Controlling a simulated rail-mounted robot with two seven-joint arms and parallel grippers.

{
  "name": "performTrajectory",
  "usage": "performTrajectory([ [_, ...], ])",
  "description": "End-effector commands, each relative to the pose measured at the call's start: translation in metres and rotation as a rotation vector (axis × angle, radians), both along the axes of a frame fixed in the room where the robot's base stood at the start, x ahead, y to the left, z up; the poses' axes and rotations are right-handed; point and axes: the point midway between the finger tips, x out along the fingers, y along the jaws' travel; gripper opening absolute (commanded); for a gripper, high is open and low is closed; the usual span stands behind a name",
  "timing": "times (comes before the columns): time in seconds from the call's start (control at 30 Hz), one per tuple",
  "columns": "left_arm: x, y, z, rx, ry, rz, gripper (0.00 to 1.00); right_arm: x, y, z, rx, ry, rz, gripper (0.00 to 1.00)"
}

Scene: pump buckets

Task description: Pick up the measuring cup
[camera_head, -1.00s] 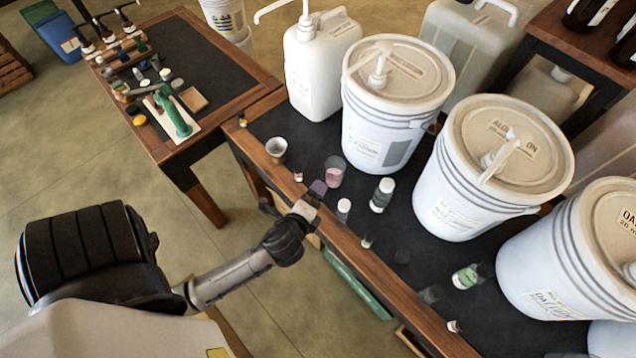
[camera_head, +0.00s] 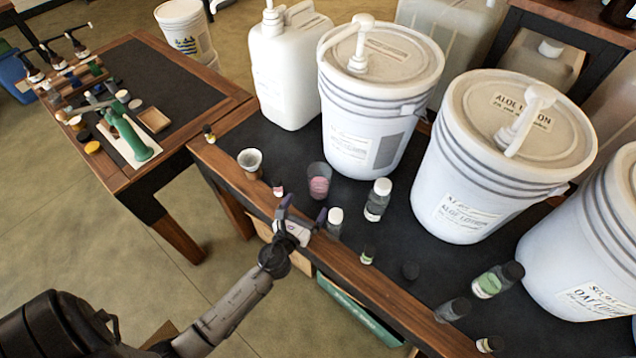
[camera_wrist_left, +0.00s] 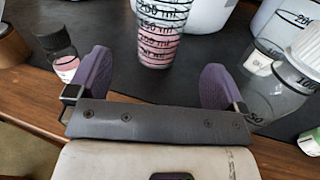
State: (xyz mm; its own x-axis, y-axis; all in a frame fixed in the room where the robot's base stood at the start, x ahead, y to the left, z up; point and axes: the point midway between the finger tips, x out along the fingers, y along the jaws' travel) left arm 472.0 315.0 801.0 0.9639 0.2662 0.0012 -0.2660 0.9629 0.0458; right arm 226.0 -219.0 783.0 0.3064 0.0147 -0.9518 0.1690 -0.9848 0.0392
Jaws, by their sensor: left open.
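The measuring cup (camera_head: 319,182) is a clear cup with printed volume marks and pink contents. It stands upright on the black tabletop near the wooden edge, and shows at the top middle of the left wrist view (camera_wrist_left: 163,30). My left gripper (camera_head: 302,211) is open and empty at the table's front edge, just short of the cup. In the left wrist view its two purple fingers (camera_wrist_left: 155,77) are spread wide, with the cup ahead, between their lines and apart from them. My right gripper is not in view.
A small dark-capped bottle (camera_wrist_left: 58,50) stands left of the cup. A white-capped bottle (camera_head: 334,220) and another one (camera_head: 378,199) stand to its right. A whitish cup (camera_head: 250,162) is on the left. Large lotion buckets (camera_head: 368,140) and a white jug (camera_head: 288,80) stand behind.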

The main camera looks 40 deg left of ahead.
Motion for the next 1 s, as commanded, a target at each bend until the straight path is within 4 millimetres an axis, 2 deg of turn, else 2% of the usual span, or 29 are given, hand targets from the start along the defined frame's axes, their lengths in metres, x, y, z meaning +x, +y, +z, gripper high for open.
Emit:
performTrajectory([
  [0.03,0.010,0.003,0.001,0.001,-0.002,0.001,0.97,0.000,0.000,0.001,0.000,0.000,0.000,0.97],
  [0.2,0.031,0.009,0.000,-0.001,-0.001,0.001,0.97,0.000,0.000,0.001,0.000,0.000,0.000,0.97],
  [0.47,0.043,0.012,0.000,-0.003,0.000,0.002,0.97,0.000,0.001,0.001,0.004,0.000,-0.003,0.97],
  [0.8,0.082,0.023,0.000,-0.004,0.000,0.002,0.97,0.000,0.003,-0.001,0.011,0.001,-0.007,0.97],
  [1.0,0.091,0.026,0.000,-0.003,0.001,0.002,0.97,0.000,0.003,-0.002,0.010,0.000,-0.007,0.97],
])
